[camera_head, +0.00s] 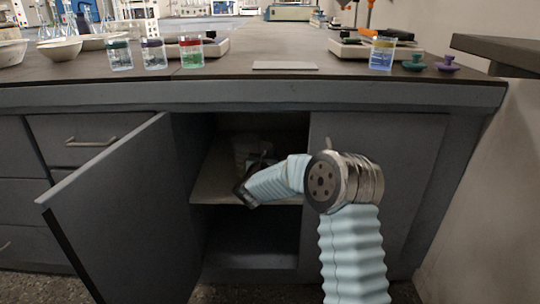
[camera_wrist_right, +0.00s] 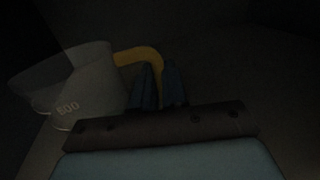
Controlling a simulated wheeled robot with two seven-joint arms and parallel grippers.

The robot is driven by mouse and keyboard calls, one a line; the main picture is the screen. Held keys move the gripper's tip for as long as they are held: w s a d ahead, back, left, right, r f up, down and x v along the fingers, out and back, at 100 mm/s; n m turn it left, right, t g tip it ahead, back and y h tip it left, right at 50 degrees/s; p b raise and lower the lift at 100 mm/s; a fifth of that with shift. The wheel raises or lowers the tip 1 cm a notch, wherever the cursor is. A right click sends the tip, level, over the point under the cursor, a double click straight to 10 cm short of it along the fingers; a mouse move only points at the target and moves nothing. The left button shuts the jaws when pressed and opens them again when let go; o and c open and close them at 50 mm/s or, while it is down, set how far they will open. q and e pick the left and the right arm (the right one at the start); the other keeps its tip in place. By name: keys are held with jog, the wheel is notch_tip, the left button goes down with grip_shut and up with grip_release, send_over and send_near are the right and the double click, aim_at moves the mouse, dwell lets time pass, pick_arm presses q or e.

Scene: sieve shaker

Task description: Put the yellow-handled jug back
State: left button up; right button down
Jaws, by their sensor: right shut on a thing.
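The jug (camera_wrist_right: 85,85) is a pale, see-through vessel marked 500 with a yellow handle (camera_wrist_right: 138,55), seen in the dark right wrist view. My right gripper (camera_wrist_right: 160,85) is shut on the yellow handle, with the jug to the left of its fingers. In the head view my right arm reaches into the open cupboard, and the right gripper (camera_head: 252,178) is at the shelf (camera_head: 215,185). The jug is a faint pale shape (camera_head: 248,148) there, partly hidden by the gripper. I cannot tell whether its base touches the shelf. My left gripper is not in view.
The cupboard's left door (camera_head: 120,215) stands open toward me, close to the left of the opening. The right door (camera_head: 390,170) is shut. Beakers, including a green one (camera_head: 191,53) and a blue one (camera_head: 381,55), stand on the bench above (camera_head: 230,75).

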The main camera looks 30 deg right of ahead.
jog(key=shift+f, duration=0.15)
jog(key=c, duration=1.2)
grip_release()
jog(key=shift+o, duration=0.2)
jog(key=v, duration=1.2)
